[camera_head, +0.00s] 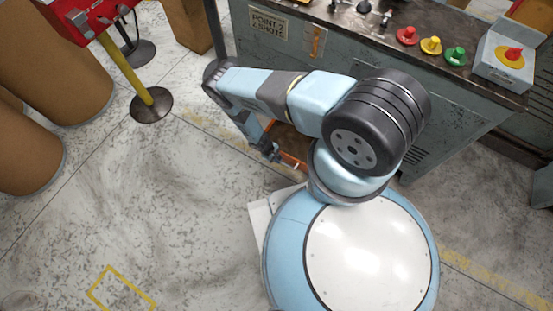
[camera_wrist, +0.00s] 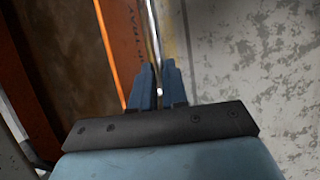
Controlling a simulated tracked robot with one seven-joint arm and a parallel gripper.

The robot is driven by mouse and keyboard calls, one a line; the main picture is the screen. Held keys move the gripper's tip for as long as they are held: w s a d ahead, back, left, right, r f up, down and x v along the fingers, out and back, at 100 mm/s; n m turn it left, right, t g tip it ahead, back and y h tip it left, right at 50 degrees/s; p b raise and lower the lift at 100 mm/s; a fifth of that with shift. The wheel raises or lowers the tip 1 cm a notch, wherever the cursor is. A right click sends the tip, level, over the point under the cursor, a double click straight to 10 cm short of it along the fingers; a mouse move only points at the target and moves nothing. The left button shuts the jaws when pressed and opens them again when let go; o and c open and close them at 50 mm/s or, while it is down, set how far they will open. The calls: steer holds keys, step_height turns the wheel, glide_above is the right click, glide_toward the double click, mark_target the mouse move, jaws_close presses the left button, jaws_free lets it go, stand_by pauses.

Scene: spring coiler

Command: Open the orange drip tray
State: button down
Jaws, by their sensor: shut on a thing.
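The orange drip tray (camera_head: 291,161) shows in the head view low in front of the grey-green machine, partly hidden behind my arm. In the wrist view its thin orange rim (camera_wrist: 106,45) and its front panel with dark lettering run up the picture, and its brown inside (camera_wrist: 65,50) shows on the left. A shiny metal handle bar (camera_wrist: 152,35) runs along the front panel. My gripper (camera_wrist: 158,88) is shut on this handle; it also shows in the head view (camera_head: 274,155). The tray stands at least partly out from the machine.
The machine (camera_head: 255,50) has red, yellow and green buttons (camera_head: 431,45) and a control box (camera_head: 505,55) on top. A yellow post with a round dark base (camera_head: 151,105) and brown drums (camera_head: 60,65) stand at left. The floor (camera_head: 170,210) at lower left is clear.

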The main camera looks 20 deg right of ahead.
steer(key=c, duration=1.1)
jaws_free()
steer(key=shift+c, duration=0.2)
steer(key=v, duration=1.3)
steer(key=shift+r, duration=0.3)
steer(key=shift+w+a, duration=0.1)
